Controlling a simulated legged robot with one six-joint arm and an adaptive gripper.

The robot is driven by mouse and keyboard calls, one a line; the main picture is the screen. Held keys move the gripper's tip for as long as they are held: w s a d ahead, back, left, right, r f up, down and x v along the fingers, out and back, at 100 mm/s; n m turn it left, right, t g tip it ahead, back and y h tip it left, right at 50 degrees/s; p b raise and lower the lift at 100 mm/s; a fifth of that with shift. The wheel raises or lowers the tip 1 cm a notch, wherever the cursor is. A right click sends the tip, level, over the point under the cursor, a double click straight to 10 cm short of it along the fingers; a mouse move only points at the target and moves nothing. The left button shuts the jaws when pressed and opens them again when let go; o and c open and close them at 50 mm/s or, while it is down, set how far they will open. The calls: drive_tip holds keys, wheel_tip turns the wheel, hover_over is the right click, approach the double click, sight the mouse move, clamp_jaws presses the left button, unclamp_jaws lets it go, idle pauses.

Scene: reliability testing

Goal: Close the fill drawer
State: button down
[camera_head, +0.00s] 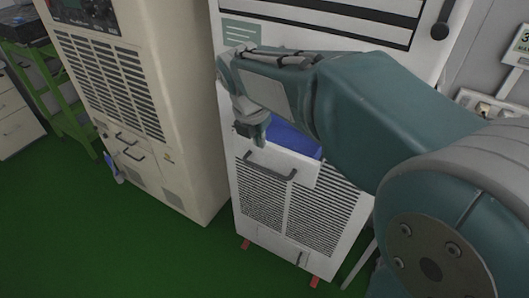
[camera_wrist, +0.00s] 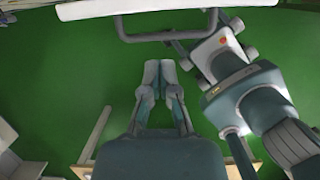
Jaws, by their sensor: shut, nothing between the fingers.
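The fill drawer (camera_head: 304,169) stands partly pulled out of the white cabinet, with a blue interior showing behind its white front. Its dark bar handle (camera_head: 270,171) is on the front face. My gripper (camera_head: 252,132) is near the drawer's upper left front, above the handle; whether it touches the drawer cannot be told. In the wrist view, my gripper's fingers (camera_wrist: 159,69) are together and empty. The drawer's white edge (camera_wrist: 85,8) and grey handle (camera_wrist: 165,37) cross the top of that view, apart from the fingertips. My arm hides part of the drawer and cabinet.
The white cabinet (camera_head: 270,215) has vented lower panels and red feet. A beige cabinet (camera_head: 170,110) with handles stands at its left. A green rack (camera_head: 62,110) is farther left. Green floor (camera_head: 110,245) is open in front. Sockets (camera_head: 485,103) are on the right wall.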

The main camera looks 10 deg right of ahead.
hover_over(270, 161)
drive_tip(key=s, duration=0.3)
drive_tip(key=f, duration=0.5)
drive_tip(key=shift+w+a, duration=0.15)
drive_tip(key=shift+a, duration=0.05)
drive_tip(key=f, duration=0.2)
drive_tip(key=a+f, duration=0.1)
drive_tip(key=shift+w+f, duration=0.35)
drive_tip(key=shift+w, duration=0.05)
drive_tip(key=shift+w+a+f, duration=0.1)
drive_tip(key=shift+a+f, duration=0.05)
drive_tip(key=shift+f, duration=0.35)
drive_tip(key=shift+d, duration=0.75)
drive_tip(key=w+d, duration=0.1)
drive_tip(key=w, duration=0.1)
drive_tip(key=w+d, duration=0.1)
drive_tip(key=w, duration=0.1)
drive_tip(key=w+d, duration=0.1)
drive_tip(key=w, duration=0.1)
drive_tip(key=shift+d, duration=0.25)
drive_tip(key=shift+w+d, duration=0.1)
drive_tip(key=shift+d, duration=0.3)
drive_tip(key=shift+r, duration=0.1)
